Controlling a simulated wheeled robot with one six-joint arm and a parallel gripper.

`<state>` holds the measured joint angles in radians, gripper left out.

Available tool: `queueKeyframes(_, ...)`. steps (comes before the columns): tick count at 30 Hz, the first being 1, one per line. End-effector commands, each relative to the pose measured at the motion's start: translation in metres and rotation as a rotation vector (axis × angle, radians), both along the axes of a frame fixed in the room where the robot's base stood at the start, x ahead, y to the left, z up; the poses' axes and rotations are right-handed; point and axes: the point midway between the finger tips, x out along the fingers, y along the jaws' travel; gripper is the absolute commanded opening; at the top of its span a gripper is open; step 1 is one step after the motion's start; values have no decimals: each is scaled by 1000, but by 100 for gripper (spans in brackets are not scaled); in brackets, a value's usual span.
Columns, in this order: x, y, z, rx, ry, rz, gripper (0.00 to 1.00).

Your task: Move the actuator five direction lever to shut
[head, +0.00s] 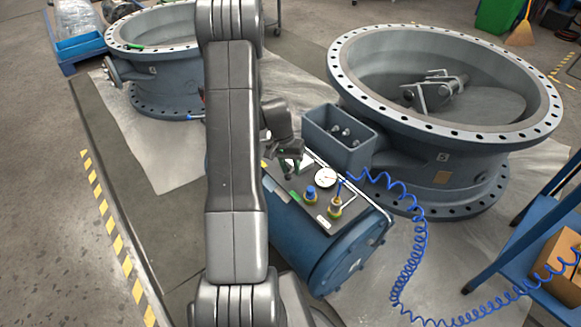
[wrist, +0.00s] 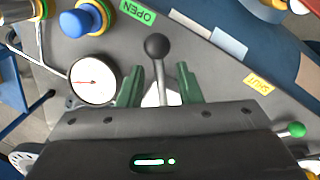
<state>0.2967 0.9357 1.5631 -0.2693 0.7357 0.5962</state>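The blue actuator (head: 335,245) stands beside the large grey valve (head: 443,165) on the right, which carries a small number plate too small to read surely. In the wrist view the direction lever, with a dark ball knob (wrist: 156,47), rises from the panel nearer the green OPEN label (wrist: 137,12) than the yellow SHUT label (wrist: 258,84). My gripper (wrist: 159,83) has its green fingers apart on either side of the lever's stem, with gaps showing on both sides. In the head view my gripper (head: 290,165) is over the panel and the lever is not clearly distinguishable.
A dial gauge (wrist: 94,80) and a blue knob (wrist: 80,21) stand left of the lever. A green-knobbed lever (wrist: 292,130) is at the right. A coiled blue hose (head: 410,250) runs right of the actuator. A blue cart (head: 540,245) stands far right.

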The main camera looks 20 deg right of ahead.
Motion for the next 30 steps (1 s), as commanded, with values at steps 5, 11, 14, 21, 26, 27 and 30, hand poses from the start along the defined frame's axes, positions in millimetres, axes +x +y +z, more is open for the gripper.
queueKeyframes(5,0,0,0,0,0,0,32)
queueKeyframes(11,0,0,0,0,0,0,4)
queueKeyframes(14,0,0,0,0,0,0,0)
queueKeyframes(21,1,0,0,0,0,-7,0)
queueKeyframes(26,3,2,-1,0,-2,-46,0)
queueKeyframes(27,4,3,-1,-1,-1,-62,0)
queueKeyframes(30,8,6,-1,-1,-3,-118,0)
